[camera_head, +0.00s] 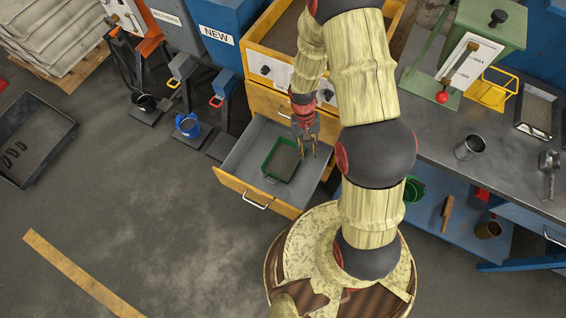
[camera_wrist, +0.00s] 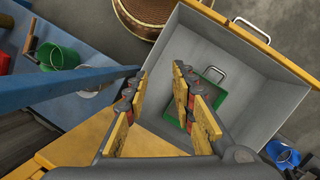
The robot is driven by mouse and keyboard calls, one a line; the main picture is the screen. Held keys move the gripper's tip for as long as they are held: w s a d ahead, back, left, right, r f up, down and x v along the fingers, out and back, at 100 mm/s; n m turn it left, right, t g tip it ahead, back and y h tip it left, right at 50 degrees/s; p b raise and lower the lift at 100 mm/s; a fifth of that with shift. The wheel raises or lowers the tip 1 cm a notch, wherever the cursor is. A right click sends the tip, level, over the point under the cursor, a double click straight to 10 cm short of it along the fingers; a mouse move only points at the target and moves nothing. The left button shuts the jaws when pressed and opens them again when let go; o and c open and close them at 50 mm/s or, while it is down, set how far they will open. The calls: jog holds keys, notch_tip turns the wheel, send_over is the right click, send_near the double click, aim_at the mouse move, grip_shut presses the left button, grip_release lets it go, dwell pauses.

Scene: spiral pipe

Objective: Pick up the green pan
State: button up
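The green pan (camera_head: 281,159) is a small rectangular green tray with a grey inside, lying in the open grey drawer (camera_head: 238,160). In the wrist view, part of the green pan (camera_wrist: 207,98) shows on the drawer floor, with a pale wire handle at its far end. My right finger hides some of it. My gripper (camera_head: 308,150) is above the right side of the pan in the head view. In the wrist view my gripper (camera_wrist: 157,80) is open, its yellow fingers apart with nothing between them. The pan appears below and to the right of the fingers.
The drawer walls and yellow front (camera_head: 258,197) surround the pan. The cabinet (camera_head: 272,103) stands behind, with another open drawer above. A workbench (camera_head: 440,122) is on the right.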

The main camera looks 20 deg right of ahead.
notch_tip(320, 180, down, 20)
jog(key=m, duration=0.3)
jog(key=w+f+m+t, duration=0.1)
jog(key=w, duration=0.1)
jog(key=w+f+m+t, duration=0.1)
jog(key=w+f, duration=0.1)
jog(key=w, duration=0.1)
jog(key=w+f+m+t, duration=0.1)
jog(key=w, duration=0.2)
jog(key=shift+w+a+f+t, duration=0.1)
jog(key=shift+a+f+t, duration=0.05)
jog(key=shift+t, duration=0.15)
jog(key=shift+w+f, duration=0.1)
jog(key=shift+f, duration=0.15)
jog(key=shift+s+f+b, duration=0.2)
jog(key=shift+f+b, duration=2)
jog(key=shift+f, duration=1.4)
jog(key=shift+c, duration=1.2)
jog(key=c, duration=0.4)
jog(key=shift+r, duration=0.1)
grip_shut()
